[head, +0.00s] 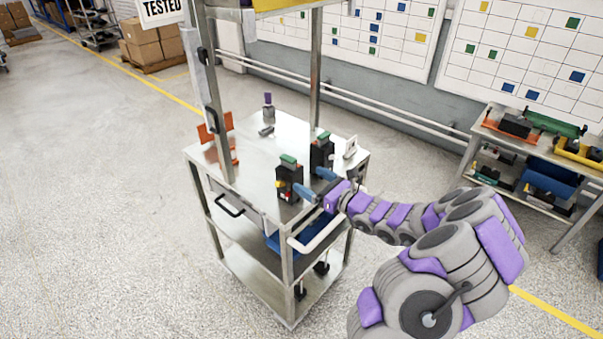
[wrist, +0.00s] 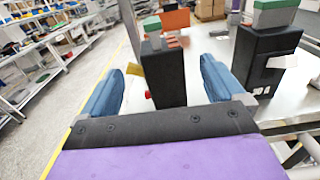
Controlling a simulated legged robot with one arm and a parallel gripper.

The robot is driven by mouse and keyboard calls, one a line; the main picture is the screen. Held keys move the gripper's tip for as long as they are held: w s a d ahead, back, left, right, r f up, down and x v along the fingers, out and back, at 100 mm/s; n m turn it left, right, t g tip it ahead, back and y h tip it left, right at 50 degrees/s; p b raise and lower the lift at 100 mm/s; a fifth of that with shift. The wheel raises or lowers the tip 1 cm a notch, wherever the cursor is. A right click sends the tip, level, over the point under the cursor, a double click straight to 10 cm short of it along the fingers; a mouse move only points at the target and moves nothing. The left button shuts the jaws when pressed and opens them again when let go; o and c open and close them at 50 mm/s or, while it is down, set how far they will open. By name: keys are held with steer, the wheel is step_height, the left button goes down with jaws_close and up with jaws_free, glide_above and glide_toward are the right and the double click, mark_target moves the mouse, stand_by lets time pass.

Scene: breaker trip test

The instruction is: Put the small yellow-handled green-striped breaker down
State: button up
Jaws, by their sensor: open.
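A black breaker (head: 289,184) with a green stripe on top stands upright on the steel cart top (head: 258,155), near its front edge. In the wrist view this breaker (wrist: 164,73) shows a small yellow handle (wrist: 133,69) on its left side and a red spot below it. My gripper (head: 311,183) is open, just right of the breaker in the head view. In the wrist view its blue fingers (wrist: 163,80) stand apart on both sides of the breaker, with gaps showing. The breaker's base is partly hidden behind my gripper.
A second black, green-topped breaker (head: 321,154) stands close by; it is at the right in the wrist view (wrist: 262,62). An orange piece (head: 218,132), a small purple-topped item (head: 267,104) and cart posts stand farther back. The middle of the cart top is clear.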

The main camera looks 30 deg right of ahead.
steer(key=s+a+r+n+g+y, duration=0.25)
steer(key=a+r+n, duration=0.2)
steer(key=a, duration=0.35)
steer(key=s+a+r+n+g+y, duration=0.1)
steer(key=a+r+n+g+y, duration=0.3)
steer(key=a, duration=0.4)
steer(key=s+a+r+n+g, duration=0.1)
steer(key=s+a+n+g, duration=0.7)
steer(key=s+a+n, duration=0.7)
steer(key=s+a+f+n+g+h, duration=0.25)
steer(key=s+n+g+h, duration=0.3)
steer(key=s, duration=0.75)
steer(key=s+d+n+t+h, duration=0.1)
steer(key=s+d+n+h, duration=0.2)
steer(key=s+d+h, duration=0.4)
steer(key=shift+s+d+f, duration=0.3)
steer(key=shift+s+d, duration=0.6)
steer(key=shift+d, duration=0.85)
